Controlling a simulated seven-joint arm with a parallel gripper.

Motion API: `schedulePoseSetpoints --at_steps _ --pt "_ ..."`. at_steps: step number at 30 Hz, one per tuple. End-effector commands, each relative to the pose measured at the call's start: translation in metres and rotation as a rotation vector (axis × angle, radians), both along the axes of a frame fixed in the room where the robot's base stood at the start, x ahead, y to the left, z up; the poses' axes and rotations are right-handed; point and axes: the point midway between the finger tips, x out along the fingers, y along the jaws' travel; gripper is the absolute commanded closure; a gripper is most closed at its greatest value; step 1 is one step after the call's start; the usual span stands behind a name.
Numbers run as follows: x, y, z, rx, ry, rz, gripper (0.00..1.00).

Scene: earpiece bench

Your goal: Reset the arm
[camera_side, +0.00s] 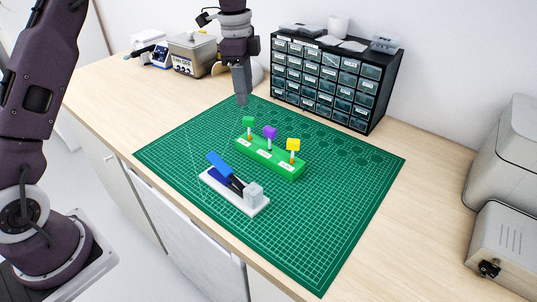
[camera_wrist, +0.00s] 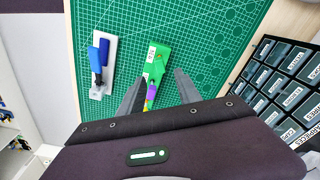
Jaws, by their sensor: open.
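My gripper (camera_side: 242,98) hangs above the far left part of the green cutting mat in the side view, apart from everything below it. In the wrist view its two fingers (camera_wrist: 160,82) are spread with nothing held between them. The stand also shows in the wrist view (camera_wrist: 163,50), partly hidden by the cubes.
A white base (camera_side: 222,187) with a blue lever (camera_side: 219,164) and clear block (camera_side: 253,193) lies in front of the stand. A black drawer cabinet (camera_side: 367,101) stands behind the mat (camera_side: 340,215). Grey machines (camera_side: 508,240) stand at right. The mat's right part is clear.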

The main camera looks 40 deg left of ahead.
Motion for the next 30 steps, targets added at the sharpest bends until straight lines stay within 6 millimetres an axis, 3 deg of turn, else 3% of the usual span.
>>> schedulePoseSetpoints --at_steps 6,9,11,15,18,21,24,27,30 --pt "-0.002 -0.001 0.003 0.002 -0.003 0.006 0.6" --pt "-0.02 -0.007 0.028 0.014 -0.034 0.07 0.6" --pt "-0.045 -0.014 0.054 0.024 -0.069 0.152 0.6" --pt "-0.132 -0.029 0.105 0.016 -0.178 0.417 0.6" --pt "-0.202 -0.036 0.118 -0.028 -0.258 0.622 0.6" --pt "-0.264 -0.04 0.111 -0.098 -0.323 0.809 0.6" --pt "-0.306 -0.042 0.094 -0.167 -0.363 0.945 0.6" --pt "-0.328 -0.043 0.08 -0.212 -0.38 1.025 0.6" --pt "-0.335 -0.043 0.075 -0.229 -0.384 1.055 0.6"
